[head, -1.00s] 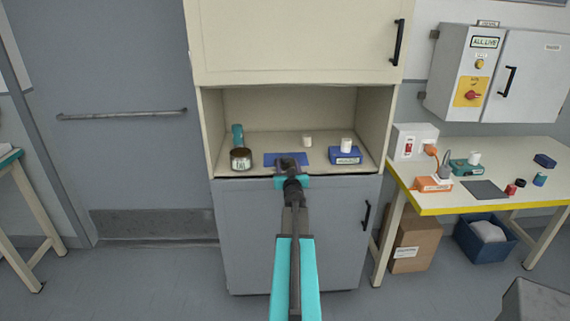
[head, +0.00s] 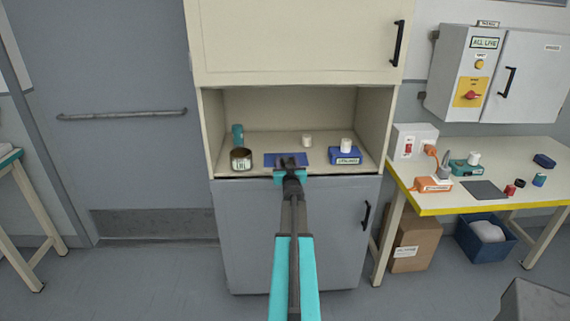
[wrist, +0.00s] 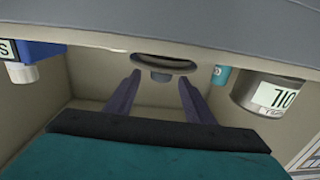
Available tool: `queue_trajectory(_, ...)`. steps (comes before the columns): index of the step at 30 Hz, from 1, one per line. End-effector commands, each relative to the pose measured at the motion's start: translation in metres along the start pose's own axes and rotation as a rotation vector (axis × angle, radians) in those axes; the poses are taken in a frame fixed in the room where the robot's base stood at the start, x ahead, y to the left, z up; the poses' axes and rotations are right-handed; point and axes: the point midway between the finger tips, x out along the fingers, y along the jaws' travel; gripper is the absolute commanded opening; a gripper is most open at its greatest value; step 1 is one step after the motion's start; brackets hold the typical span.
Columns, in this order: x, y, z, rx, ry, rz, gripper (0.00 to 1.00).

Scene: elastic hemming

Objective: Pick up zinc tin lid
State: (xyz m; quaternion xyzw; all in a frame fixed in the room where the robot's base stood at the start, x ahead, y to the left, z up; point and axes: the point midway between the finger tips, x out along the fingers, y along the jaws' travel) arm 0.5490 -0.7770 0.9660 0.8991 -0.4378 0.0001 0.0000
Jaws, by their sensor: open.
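The zinc tin lid (wrist: 126,59) shows in the wrist view as a thin oval with a dark slit and a small grey knob-like piece below it. It lies ahead of my gripper (wrist: 159,75), roughly between the two spread fingertips, with no clear grip. In the head view my gripper (head: 291,161) is at the front of the cupboard niche, over the blue mat (head: 270,160). It hides part of the mat, and I cannot make out the lid there. The labelled metal tin (head: 241,161) stands left of the mat; it also shows in the wrist view (wrist: 268,94).
A teal cylinder (head: 237,134) stands behind the tin. A small white cylinder (head: 307,141) stands behind the mat. A blue labelled box (head: 345,156) with a white piece on it is to the right. Niche walls and the cupboard above bound the space.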

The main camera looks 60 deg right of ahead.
Motion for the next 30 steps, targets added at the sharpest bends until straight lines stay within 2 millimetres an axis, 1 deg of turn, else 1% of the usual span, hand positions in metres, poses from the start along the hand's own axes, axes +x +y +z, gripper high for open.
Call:
queue_trajectory(1, 0.007, 0.0, -0.001, 0.001, 0.0, 0.0, 0.49)
queue_trajectory(6, 0.02, 0.0, -0.001, -0.001, 0.0, 0.0, 0.49)
queue_trajectory(12, 0.03, 0.0, 0.0, 0.0, 0.0, 0.0, 0.49)
queue_trajectory(30, 0.031, -0.001, 0.0, 0.0, 0.0, 0.0, 0.49)
